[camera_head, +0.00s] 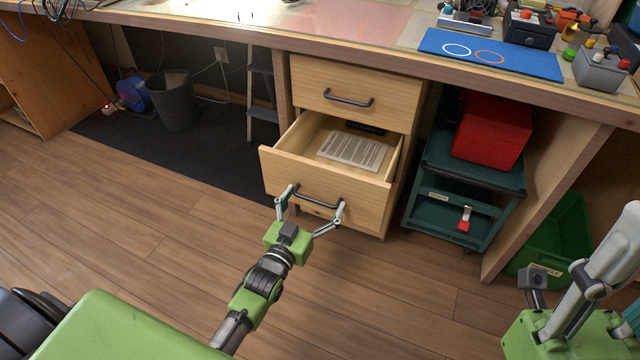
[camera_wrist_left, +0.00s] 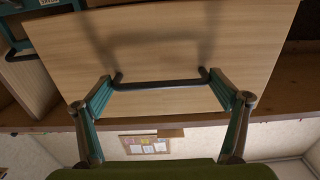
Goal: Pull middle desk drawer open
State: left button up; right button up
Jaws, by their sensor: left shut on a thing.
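The desk drawer (camera_head: 325,192) below the top drawer stands well open, its inside showing a printed sheet (camera_head: 353,150) and a dark item behind it. Its dark bar handle (camera_head: 318,202) is on the front panel, and it also shows in the left wrist view (camera_wrist_left: 160,86). My left gripper (camera_head: 312,206) is shut on this handle, one fingertip at each end of the bar. In the left wrist view my gripper (camera_wrist_left: 162,80) spans the handle lengthwise before the wooden panel. My right gripper (camera_head: 590,290) is partly in view at the lower right, away from the drawer; its fingertips do not show clearly.
The top drawer (camera_head: 355,85) is shut. A teal cart (camera_head: 465,180) with a red box (camera_head: 492,130) stands right of the drawers. A green bin (camera_head: 560,235) is farther right. A dark waste bin (camera_head: 174,102) stands under the desk at left. The wooden floor in front is clear.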

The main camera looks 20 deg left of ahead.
pick_arm(q)
jog(key=s+p, duration=0.2)
jog(key=s, duration=0.2)
jog(key=shift+s+p, duration=1.05)
jog(key=shift+s, duration=1.25)
pick_arm(e)
jog(key=w+a+f+g+h, duration=0.2)
jog(key=w+f+g+h, duration=0.1)
jog(key=w+f+g, duration=0.8)
jog(key=shift+w+a+f+n+g, duration=0.35)
jog(key=shift+w+f, duration=1)
jog(key=shift+w, duration=1.5)
pick_arm(q)
jog(key=o, duration=1.3)
pick_arm(e)
jog(key=shift+d, duration=0.1)
pick_arm(q)
jog(key=s, duration=1.2)
jog(key=shift+a, duration=0.2)
